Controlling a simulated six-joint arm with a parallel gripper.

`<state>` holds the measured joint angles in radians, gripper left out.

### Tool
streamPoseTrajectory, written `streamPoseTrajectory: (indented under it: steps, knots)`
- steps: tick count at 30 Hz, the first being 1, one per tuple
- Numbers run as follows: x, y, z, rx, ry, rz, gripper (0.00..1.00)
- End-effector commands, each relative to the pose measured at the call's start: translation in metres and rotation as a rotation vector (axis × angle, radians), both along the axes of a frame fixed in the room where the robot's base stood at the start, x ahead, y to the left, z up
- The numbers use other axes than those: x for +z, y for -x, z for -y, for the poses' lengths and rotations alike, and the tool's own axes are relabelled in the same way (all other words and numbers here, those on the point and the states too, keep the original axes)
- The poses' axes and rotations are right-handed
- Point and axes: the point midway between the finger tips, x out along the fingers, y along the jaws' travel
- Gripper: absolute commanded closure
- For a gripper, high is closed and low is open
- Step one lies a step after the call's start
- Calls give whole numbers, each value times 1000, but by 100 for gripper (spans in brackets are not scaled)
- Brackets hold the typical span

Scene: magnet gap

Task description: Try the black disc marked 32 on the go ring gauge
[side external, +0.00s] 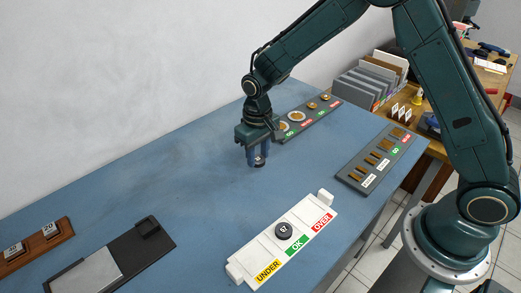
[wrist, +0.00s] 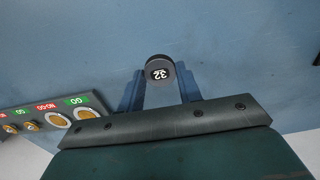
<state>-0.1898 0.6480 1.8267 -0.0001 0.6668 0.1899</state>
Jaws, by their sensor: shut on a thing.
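The black disc marked 32 (wrist: 159,69) is between the fingers of my gripper (wrist: 160,88) in the wrist view, its white label facing the camera. In the side external view my gripper (side external: 258,158) is shut on the disc (side external: 260,162) just above or at the blue table; I cannot tell if the disc touches it. The ring gauge board (side external: 310,117) stands behind my gripper in the side external view. In the wrist view the ring under the green GO label (wrist: 86,114) is at the lower left, beside a NO-GO ring (wrist: 58,121). The disc is apart from the rings.
A white UNDER/OK/OVER gauge (side external: 268,260) holds a black disc marked 67 (side external: 284,230). A dark slotted gauge board (side external: 360,180) lies at the right. A black fixture (side external: 160,240) and a wooden block holder (side external: 62,232) lie at the left. The mid-table is clear.

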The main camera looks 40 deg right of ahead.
Motion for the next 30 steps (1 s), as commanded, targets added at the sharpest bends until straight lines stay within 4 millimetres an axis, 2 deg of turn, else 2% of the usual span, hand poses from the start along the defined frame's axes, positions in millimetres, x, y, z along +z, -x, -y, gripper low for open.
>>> streamPoseTrajectory:
  steps: [5, 8, 11, 18, 24, 30]
  knots:
    - [2, -15, 18, -5, 0, 1, 85]
    - [4, -29, 36, -6, 0, 2, 85]
    - [7, -45, 59, -8, 0, 2, 85]
    - [15, -78, 128, -8, -1, 1, 85]
    - [21, -93, 174, -4, -1, 1, 85]
    - [23, -97, 194, -1, -1, -1, 85]
